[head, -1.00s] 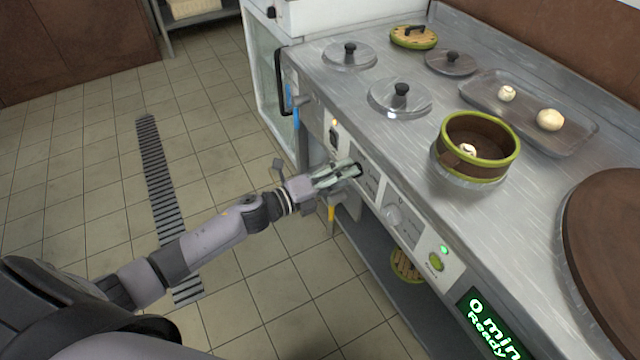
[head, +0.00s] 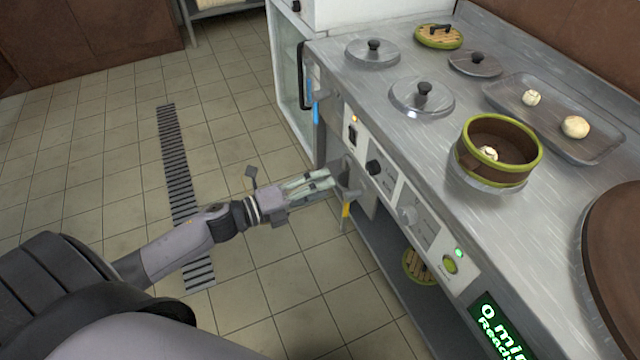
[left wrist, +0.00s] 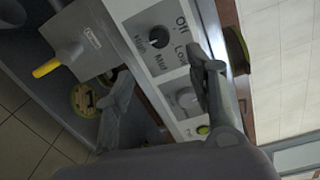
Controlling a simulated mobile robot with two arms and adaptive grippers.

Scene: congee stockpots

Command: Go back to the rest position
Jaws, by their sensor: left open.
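My left gripper (head: 326,182) is open and empty in the head view. It is off the front of the counter, a little left of the black control knob (head: 374,168) and apart from it. In the left wrist view, the two spread fingers of my left gripper (left wrist: 160,75) have nothing between them. The black knob (left wrist: 160,38), with Off, Low and Mid marks around it, shows beyond them. My right gripper is not in view.
The steel counter (head: 400,130) bears pot lids (head: 422,98), a brown steamer basket (head: 500,150) holding a bun, and a tray (head: 600,152) with two buns. A yellow-tipped handle (head: 346,208) juts out near my left gripper. Open tiled floor (head: 290,270) lies left.

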